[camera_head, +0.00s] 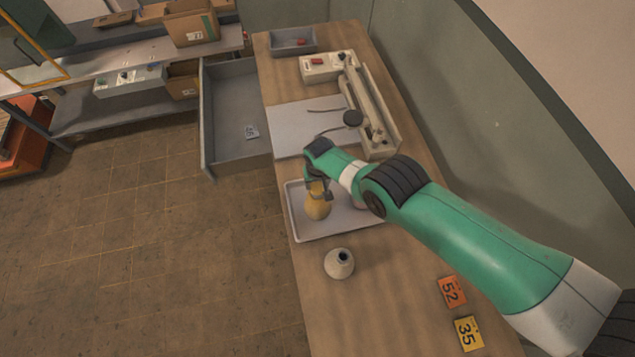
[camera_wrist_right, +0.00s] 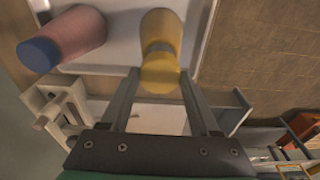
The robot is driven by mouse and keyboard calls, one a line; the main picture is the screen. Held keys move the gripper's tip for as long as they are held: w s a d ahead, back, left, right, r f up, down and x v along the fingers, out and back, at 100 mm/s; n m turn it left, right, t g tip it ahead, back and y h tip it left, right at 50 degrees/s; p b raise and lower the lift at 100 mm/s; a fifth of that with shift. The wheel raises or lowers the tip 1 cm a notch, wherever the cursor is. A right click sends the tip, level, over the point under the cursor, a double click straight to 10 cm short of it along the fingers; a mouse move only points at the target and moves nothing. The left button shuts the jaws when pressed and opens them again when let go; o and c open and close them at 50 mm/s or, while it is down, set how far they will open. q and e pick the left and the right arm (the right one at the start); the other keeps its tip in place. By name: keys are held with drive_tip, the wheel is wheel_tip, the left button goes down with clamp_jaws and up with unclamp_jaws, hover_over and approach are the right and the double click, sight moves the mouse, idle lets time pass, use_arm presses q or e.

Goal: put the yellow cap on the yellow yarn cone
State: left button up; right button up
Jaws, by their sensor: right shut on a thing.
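The yellow yarn cone (camera_head: 317,208) stands in the light grey tray (camera_head: 298,227), and it also shows in the right wrist view (camera_wrist_right: 163,28). My right gripper (camera_head: 318,186) is directly above the cone. In the right wrist view its fingers (camera_wrist_right: 159,74) are on both sides of the round yellow cap (camera_wrist_right: 160,78), shut on it. The cap lines up with the narrow end of the cone and appears to meet it; I cannot tell whether it is fully seated. My left gripper is out of view.
A pink cone with a blue end (camera_wrist_right: 70,38) is beside the yellow cone, mostly hidden by my arm in the head view. A cream cone (camera_head: 339,264) stands on the bench in front of the tray. An open grey drawer (camera_head: 207,130) juts out left.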

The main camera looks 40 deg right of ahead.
idle(0.5)
drive_tip(key=shift+f+b, duration=1.55)
drive_tip(key=shift+b, duration=0.05)
drive_tip(key=o, duration=1.5)
drive_tip(key=shift+r, duration=0.1)
drive_tip(key=r+p, duration=0.2)
drive_tip(key=p, duration=0.1)
drive_tip(key=r+p, duration=0.5)
drive_tip(key=p, duration=0.1)
drive_tip(key=shift+s+a+r, duration=0.25)
drive_tip(key=shift+s, duration=0.15)
drive_tip(key=shift+f, duration=0.1)
